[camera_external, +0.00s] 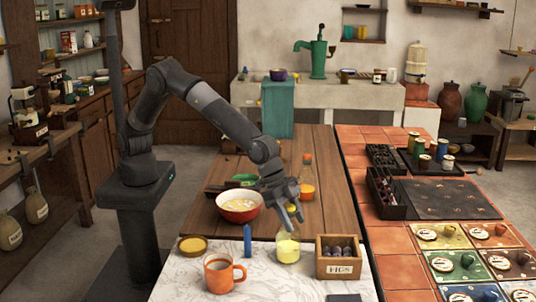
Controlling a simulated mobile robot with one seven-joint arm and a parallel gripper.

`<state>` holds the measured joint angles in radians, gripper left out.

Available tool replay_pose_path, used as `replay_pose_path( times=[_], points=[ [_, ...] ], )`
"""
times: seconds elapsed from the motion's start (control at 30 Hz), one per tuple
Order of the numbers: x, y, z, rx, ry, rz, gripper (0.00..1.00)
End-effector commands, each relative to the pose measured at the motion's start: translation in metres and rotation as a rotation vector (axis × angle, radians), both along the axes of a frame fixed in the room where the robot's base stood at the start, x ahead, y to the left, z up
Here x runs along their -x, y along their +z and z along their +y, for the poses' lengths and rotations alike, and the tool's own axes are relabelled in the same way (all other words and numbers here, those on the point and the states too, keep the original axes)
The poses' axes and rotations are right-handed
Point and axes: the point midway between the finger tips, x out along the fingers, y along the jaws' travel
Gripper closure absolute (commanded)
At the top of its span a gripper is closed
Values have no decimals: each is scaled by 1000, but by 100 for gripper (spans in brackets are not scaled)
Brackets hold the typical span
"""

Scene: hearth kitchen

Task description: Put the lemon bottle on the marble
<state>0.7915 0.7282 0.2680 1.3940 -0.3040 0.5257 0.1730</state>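The lemon bottle (288,249) is a small bottle with pale yellow contents. It looks upright, with its lower part over the back part of the white marble (190,275); I cannot tell whether its base touches the marble. My gripper (291,217) points down at the bottle's top, with its fingers around or just above the neck. A bit of yellow shows between the fingers. The fingers hide the neck, and I cannot tell whether they are closed on it.
A fig crate (338,267) stands right of the bottle. A blue upright object (247,241), an orange mug (218,278) and a round yellow-topped dish (192,245) stand to its left. A red bowl (240,216) and an orange bottle (307,188) are behind, on the wooden boards (325,205).

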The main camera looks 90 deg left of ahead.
Motion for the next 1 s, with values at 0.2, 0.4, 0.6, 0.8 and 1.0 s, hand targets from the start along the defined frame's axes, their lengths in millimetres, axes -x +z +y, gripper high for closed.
replay_pose_path(
  times=[0.2, 0.4, 0.6, 0.8, 1.0],
  points=[
    [0, 0, 0, 0, 0, 0, 48],
    [0, 5, 0, 1, 1, -1, 48],
    [11, 29, 7, 2, -1, -2, 48],
    [28, 63, 19, 2, -1, -1, 48],
    [43, 91, 28, 1, -1, 0, 48]
  ],
)
